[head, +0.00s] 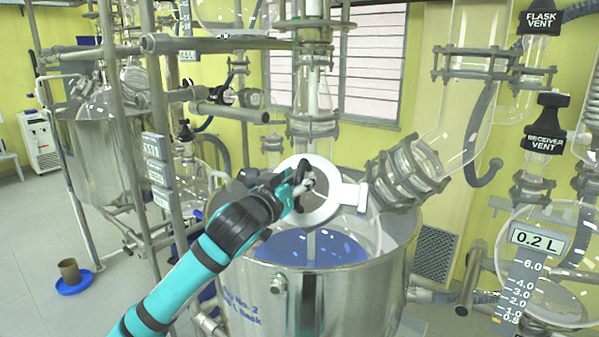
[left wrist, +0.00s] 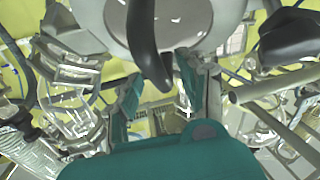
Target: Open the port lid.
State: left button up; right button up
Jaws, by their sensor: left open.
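The port lid (head: 328,208) is a white round disc on the glass vessel, in the middle of the head view. A white bracket (head: 354,195) joins it on its right side. In the left wrist view the pale lid (left wrist: 200,22) fills the top, with a dark curved handle (left wrist: 146,40) standing out from it. My left gripper (head: 304,186) is at the lid's face, and its fingers also show in the left wrist view (left wrist: 158,88). It is open, with the handle's end between or just in front of its fingers; contact cannot be told. My right gripper is not in view.
A steel vessel (head: 318,300) with blue liquid (head: 275,247) stands below the lid. Metal posts (head: 160,120) stand to the left. A receiver flask with a scale (head: 525,285) is at far right.

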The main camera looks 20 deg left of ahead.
pick_arm(q)
jog(key=shift+w+d, duration=0.1)
jog(key=shift+w, duration=0.45)
grip_shut()
